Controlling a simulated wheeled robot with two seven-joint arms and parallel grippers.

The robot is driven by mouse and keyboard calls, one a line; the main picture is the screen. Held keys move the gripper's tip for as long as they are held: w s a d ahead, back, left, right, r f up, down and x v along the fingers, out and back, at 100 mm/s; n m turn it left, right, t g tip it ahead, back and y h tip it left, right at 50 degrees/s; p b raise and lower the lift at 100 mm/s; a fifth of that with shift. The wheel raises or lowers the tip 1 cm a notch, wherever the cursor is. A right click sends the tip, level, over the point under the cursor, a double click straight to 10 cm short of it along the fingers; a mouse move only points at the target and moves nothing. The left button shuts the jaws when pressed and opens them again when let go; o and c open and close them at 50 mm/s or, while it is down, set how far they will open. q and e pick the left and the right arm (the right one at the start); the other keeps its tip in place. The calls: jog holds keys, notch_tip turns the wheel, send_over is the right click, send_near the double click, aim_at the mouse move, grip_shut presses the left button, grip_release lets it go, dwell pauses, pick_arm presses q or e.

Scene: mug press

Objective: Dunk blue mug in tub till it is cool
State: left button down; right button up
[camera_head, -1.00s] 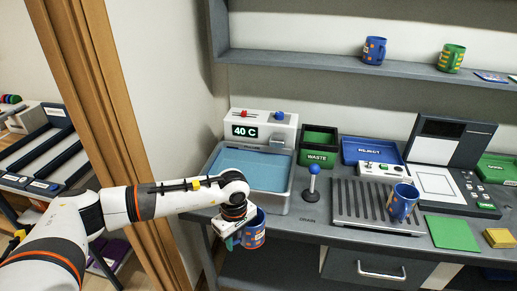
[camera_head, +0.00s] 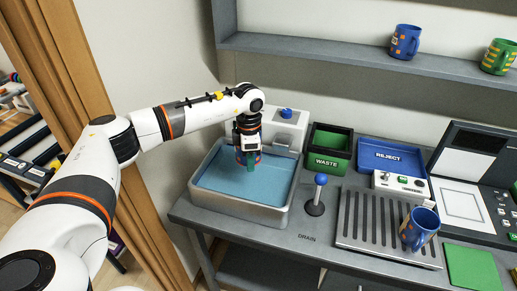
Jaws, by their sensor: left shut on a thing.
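The tub (camera_head: 282,215) is a grey basin with blue water, at the left end of the counter. My left gripper (camera_head: 248,160) points down over the water toward the tub's back edge and is shut on the blue mug (camera_head: 240,158). Only a small part of that mug shows; the gripper hides most of it, and I cannot tell how deep it sits in the water. The temperature display behind the tub is hidden by my arm. My right gripper is not in view.
A drain lever (camera_head: 318,193) with a blue knob stands right of the tub. Another blue mug (camera_head: 418,230) stands on the slatted rack (camera_head: 362,232). Behind are a green waste bin (camera_head: 328,162) and a blue reject tray (camera_head: 392,155). A blue mug (camera_head: 405,42) and a green mug (camera_head: 498,57) stand on the shelf.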

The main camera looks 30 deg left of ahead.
pick_arm(q)
jog(key=shift+s, duration=0.2)
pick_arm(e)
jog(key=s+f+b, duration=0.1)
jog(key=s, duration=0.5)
pick_arm(q)
jog(key=f+b, duration=0.2)
jog(key=f, duration=0.1)
jog(key=f+b, duration=0.2)
jog(key=f, duration=0.2)
jog(key=f+b, duration=0.2)
jog(key=f, duration=0.1)
jog(key=shift+s+f, duration=0.25)
jog(key=shift+s, duration=0.15)
notch_tip(320, 180, down, 2)
jog(key=shift+f+b, duration=0.15)
jog(key=shift+b, duration=0.95)
jog(key=shift+f+b, duration=0.3)
jog(key=shift+f, duration=0.2)
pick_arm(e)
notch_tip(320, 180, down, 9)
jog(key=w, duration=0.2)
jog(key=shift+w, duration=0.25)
pick_arm(q)
jog(key=shift+f, duration=0.2)
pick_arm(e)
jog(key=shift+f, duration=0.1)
